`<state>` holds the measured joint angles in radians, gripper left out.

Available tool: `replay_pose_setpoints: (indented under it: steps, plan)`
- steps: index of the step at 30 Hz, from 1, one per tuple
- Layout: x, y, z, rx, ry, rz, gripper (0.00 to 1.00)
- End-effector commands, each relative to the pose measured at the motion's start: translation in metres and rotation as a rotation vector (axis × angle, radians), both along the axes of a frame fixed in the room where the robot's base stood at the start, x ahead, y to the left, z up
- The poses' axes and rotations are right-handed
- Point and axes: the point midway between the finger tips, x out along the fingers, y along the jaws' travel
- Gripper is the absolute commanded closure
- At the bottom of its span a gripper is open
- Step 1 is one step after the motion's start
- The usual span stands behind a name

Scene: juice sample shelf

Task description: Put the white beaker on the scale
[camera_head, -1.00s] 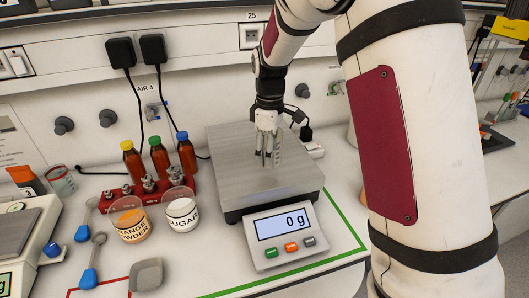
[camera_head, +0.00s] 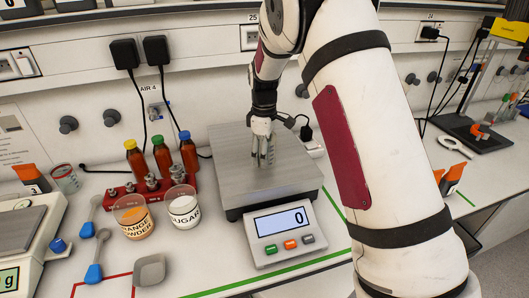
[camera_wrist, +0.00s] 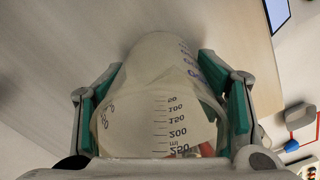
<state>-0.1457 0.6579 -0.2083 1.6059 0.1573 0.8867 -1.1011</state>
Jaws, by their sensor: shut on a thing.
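My gripper (camera_head: 262,158) is over the middle of the scale's grey metal plate (camera_head: 298,178) in the head view, pointing down. In the wrist view, my gripper (camera_wrist: 165,100) has its green-padded fingers shut on both sides of the white, translucent beaker (camera_wrist: 155,75). The beaker has dark volume marks and its rim faces the camera. In the head view the beaker is barely distinguishable between the fingers. The scale's display (camera_head: 283,222) shows 0. Whether the beaker's base touches the plate I cannot tell.
Left of the scale stand an orange powder cup (camera_head: 133,216), a sugar cup (camera_head: 183,206) and a red rack (camera_head: 124,191) with brown bottles behind. A grey scoop dish (camera_head: 149,270) and blue-handled spoons (camera_head: 94,272) lie further left. Another balance (camera_head: 30,232) stands at the left edge.

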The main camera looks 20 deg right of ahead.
Motion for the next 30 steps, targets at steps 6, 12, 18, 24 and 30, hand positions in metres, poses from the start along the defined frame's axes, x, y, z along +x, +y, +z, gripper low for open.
replay_pose_setpoints:
  steps: [6, 12, 18, 24, 30]
  plan:
    - [0.0, 0.0, -0.001, 0.0, 0.0, 0.0, 0.16]
    - [0.0, 0.0, -0.001, 0.0, 0.0, 0.0, 0.16]
    - [0.001, 0.0, 0.007, 0.001, -0.003, 0.0, 0.16]
    - [0.002, 0.001, 0.04, 0.001, -0.006, 0.001, 0.16]
    - [0.002, 0.0, 0.082, 0.001, -0.006, 0.0, 0.16]
